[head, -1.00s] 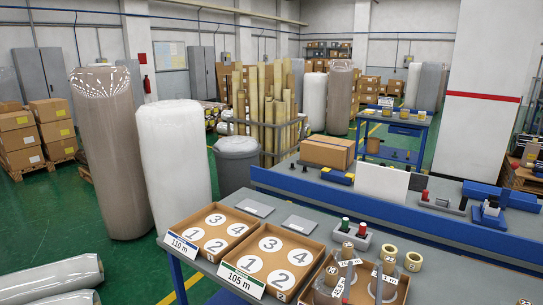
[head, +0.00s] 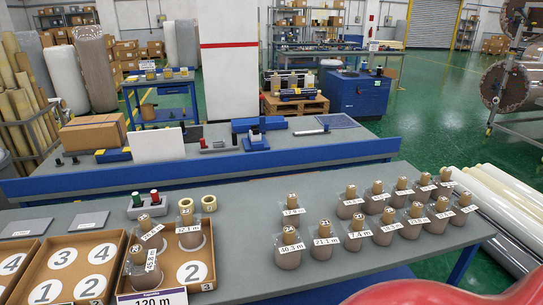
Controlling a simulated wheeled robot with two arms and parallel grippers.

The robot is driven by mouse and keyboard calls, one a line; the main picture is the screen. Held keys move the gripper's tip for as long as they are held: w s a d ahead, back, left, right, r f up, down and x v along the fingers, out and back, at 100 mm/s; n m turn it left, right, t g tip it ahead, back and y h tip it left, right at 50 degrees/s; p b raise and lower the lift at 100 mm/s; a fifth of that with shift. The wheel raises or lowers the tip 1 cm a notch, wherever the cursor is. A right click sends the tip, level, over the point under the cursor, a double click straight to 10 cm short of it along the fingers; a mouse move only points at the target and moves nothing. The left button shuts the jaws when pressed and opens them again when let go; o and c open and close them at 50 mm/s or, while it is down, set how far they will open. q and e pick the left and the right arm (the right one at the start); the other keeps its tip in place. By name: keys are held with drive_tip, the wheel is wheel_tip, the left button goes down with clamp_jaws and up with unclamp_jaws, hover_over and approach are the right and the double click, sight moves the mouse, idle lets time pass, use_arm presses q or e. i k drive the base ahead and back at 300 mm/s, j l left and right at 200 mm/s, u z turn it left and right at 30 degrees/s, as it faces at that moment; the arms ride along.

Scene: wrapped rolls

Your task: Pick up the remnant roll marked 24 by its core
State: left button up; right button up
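Several small wrapped remnant rolls stand upright on the grey table (head: 240,262), each with a brown core end showing at the top. They form two rows at the right, with a front-left roll (head: 289,251) labelled 40.3 m and a roll (head: 292,215) labelled 12.9 m behind it. Other rolls there include one (head: 322,244) labelled 21.1 m. Three more rolls stand in the cardboard tray (head: 208,262) marked 120 m, one of them (head: 190,235) at its back. Neither gripper is in view.
A tray (head: 37,262) with numbered circles lies at left. A blue-edged bench (head: 220,172) runs behind. Table between tray and rolls is clear.

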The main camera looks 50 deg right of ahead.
sight(290, 245)
drive_tip(key=z, duration=1.5)
